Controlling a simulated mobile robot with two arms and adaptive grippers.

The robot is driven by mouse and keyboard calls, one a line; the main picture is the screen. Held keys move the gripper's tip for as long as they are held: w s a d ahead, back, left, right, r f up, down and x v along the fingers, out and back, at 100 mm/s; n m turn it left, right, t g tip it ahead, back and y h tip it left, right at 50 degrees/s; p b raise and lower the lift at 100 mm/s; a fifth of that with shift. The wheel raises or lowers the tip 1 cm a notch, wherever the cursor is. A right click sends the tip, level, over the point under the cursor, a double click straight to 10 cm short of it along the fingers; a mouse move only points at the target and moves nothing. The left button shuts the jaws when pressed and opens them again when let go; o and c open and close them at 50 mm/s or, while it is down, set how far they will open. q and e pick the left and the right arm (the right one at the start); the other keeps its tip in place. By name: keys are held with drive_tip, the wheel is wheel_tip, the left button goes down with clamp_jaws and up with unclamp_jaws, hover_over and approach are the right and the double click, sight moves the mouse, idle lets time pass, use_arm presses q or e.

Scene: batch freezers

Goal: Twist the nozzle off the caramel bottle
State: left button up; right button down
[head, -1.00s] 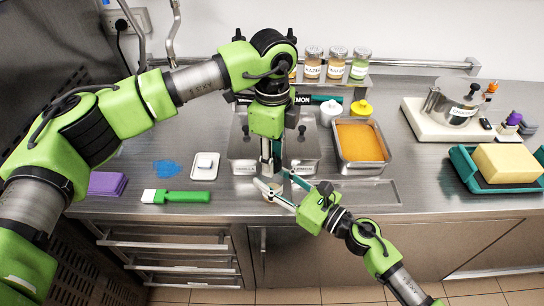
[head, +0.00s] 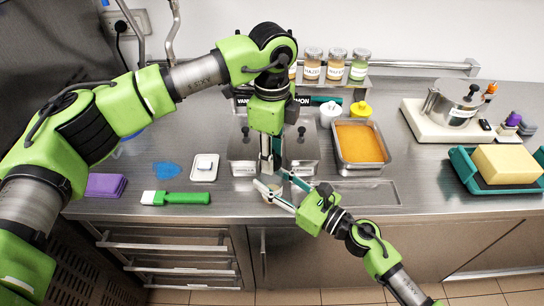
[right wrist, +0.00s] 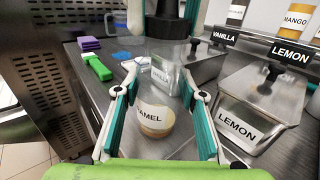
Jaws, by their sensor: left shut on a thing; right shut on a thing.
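The caramel bottle (right wrist: 152,118) stands between the teal-padded fingers of my right gripper (right wrist: 160,97) in the right wrist view. Its label reads "AMEL" and its lower part is tan; the upper part looks see-through. My right gripper (head: 268,180) is shut on the bottle (head: 271,197), which is mostly hidden in the head view. My left gripper (head: 271,166) points down from above, shut around the bottle's top.
Lidded tubs marked VANILLA (right wrist: 166,76) and LEMON (right wrist: 255,112) stand close behind and to the right. A pan with orange content (head: 384,160) is farther right. The counter's front edge is close.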

use_arm(q)
drive_tip(key=shift+r, duration=0.4)
use_arm(e)
drive_tip(key=shift+f, duration=0.1)
use_arm(q)
drive_tip(key=shift+r, duration=2.05)
use_arm(e)
drive_tip(key=c, duration=1.2)
unclamp_jaws()
drive_tip(key=shift+c, duration=0.2)
